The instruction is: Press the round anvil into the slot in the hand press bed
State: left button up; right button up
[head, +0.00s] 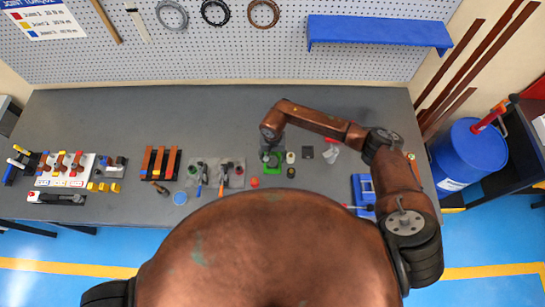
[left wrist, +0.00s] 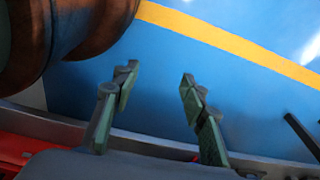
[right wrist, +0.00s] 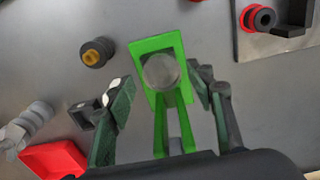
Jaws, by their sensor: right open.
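A green frame (right wrist: 152,45) with a round grey piece (right wrist: 160,72) inside it shows in the right wrist view. It looks like the hand press, but I cannot tell whether the round piece is the anvil or part of the press. The slot is hidden. My right gripper (right wrist: 162,86) is open, with its fingers on either side of the green frame's near part; contact is unclear. In the head view, my right gripper (head: 270,153) hangs over the green frame (head: 273,168). My left gripper (left wrist: 158,80) is open and empty above the blue floor.
A black round part with a yellow centre (right wrist: 93,54), a small black block (right wrist: 83,115) and a red tray (right wrist: 55,160) lie nearby. Copper bars (head: 160,162) and tools (head: 222,175) are left on the bench. The back of the grey bench (head: 150,110) is clear.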

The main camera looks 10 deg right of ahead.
jog(key=shift+w+f, duration=0.2)
jog(key=shift+w, duration=0.1)
jog(key=shift+s+r, duration=0.1)
jog(key=shift+s, duration=0.15)
jog(key=shift+w+b, duration=0.1)
jog(key=shift+b, duration=0.2)
pick_arm(q)
jog(key=shift+s+f, duration=0.35)
jog(key=shift+s, duration=0.2)
jog(key=shift+s+f, duration=0.3)
jog(key=shift+s, duration=0.25)
jog(key=shift+a, duration=0.1)
pick_arm(e)
jog(key=shift+c, duration=0.6)
